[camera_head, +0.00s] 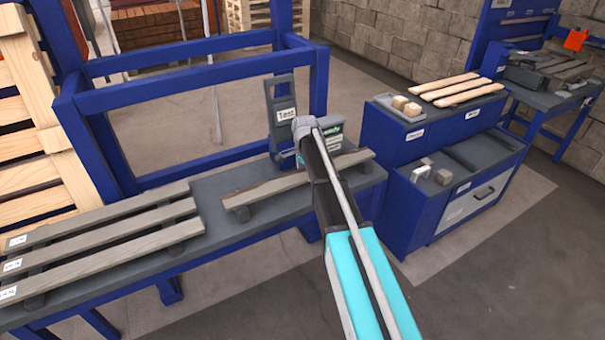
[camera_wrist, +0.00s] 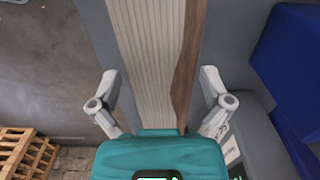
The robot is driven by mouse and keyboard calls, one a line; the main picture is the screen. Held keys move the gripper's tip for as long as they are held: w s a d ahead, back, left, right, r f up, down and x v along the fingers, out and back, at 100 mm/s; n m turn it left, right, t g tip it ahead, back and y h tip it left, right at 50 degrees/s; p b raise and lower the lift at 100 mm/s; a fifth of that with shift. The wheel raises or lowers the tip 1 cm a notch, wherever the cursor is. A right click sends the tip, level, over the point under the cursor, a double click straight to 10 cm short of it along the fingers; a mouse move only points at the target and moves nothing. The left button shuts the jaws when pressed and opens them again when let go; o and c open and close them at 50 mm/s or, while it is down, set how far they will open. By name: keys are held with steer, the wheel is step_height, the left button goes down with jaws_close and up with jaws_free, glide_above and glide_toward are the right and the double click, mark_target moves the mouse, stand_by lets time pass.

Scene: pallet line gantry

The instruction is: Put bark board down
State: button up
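The bark board (camera_head: 265,189) is a long grey-brown plank. In the head view it lies across dark supports on the grey bench top, with its middle hidden behind my arm. In the wrist view the board (camera_wrist: 150,60) runs up the middle, pale and grained, with a dark wavy bark edge on its right. My gripper (camera_wrist: 160,90) has its two grey fingers spread, one on each side of the board, with visible gaps between fingers and board. In the head view the fingertips are hidden by my arm.
Three tagged grey boards (camera_head: 110,237) lie on the bench's left part. A dark upright stand (camera_head: 280,110) is behind the bark board. A blue cabinet (camera_head: 395,145) on the right bears pale slats (camera_head: 455,87) and small blocks (camera_head: 407,105). A blue frame (camera_head: 190,50) stands behind the bench.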

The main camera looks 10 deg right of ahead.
mark_target(305, 176)
steer(key=shift+r, duration=0.15)
step_height(305, 176, up, 12)
steer(key=p, duration=1.2)
stand_by(0.4)
stand_by(0.6)
steer(key=shift+s, duration=0.1)
steer(key=s+n, duration=1.4)
steer(key=s, duration=1.4)
steer(key=shift+s+a, duration=0.35)
